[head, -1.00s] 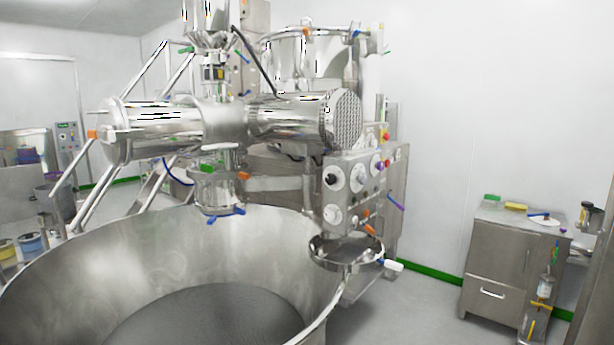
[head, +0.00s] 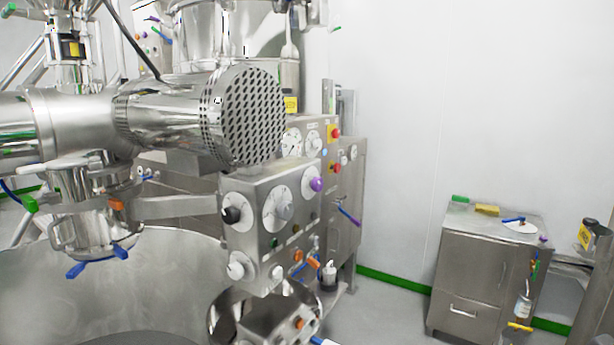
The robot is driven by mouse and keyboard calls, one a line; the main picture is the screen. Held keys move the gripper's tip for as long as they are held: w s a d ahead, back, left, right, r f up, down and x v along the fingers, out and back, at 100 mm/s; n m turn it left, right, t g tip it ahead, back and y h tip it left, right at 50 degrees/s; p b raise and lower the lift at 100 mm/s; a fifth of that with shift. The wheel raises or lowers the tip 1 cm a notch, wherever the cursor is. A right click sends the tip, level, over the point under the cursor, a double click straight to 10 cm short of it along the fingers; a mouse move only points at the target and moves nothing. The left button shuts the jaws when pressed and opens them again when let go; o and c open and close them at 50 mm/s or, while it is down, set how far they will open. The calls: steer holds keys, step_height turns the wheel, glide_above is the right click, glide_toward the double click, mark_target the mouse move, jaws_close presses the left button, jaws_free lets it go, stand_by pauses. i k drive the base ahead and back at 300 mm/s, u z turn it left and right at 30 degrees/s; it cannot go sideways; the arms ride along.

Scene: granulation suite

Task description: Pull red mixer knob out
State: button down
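The steel mixer control panel (head: 258,190) stands in the middle of the head view, below a perforated motor drum. Two red knob-like parts show behind and to the right of it. The upper red one (head: 334,132) sits on a yellow backing, and the lower red one (head: 337,168) sits on the side of a steel cabinet (head: 346,197). Both are small, so I cannot tell which is the mixer knob or how far either stands out. My gripper is not in view.
A large steel bowl (head: 180,270) fills the lower left. The drum (head: 245,115) overhangs the panel. A black knob (head: 231,214) and a purple knob (head: 316,184) sit on the panel. A steel cabinet (head: 480,270) stands at right; floor between is clear.

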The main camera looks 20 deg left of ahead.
mark_target(336, 168)
steer(key=i, duration=0.85)
steer(key=u, duration=0.9)
steer(key=i, duration=0.5)
steer(key=u, duration=0.05)
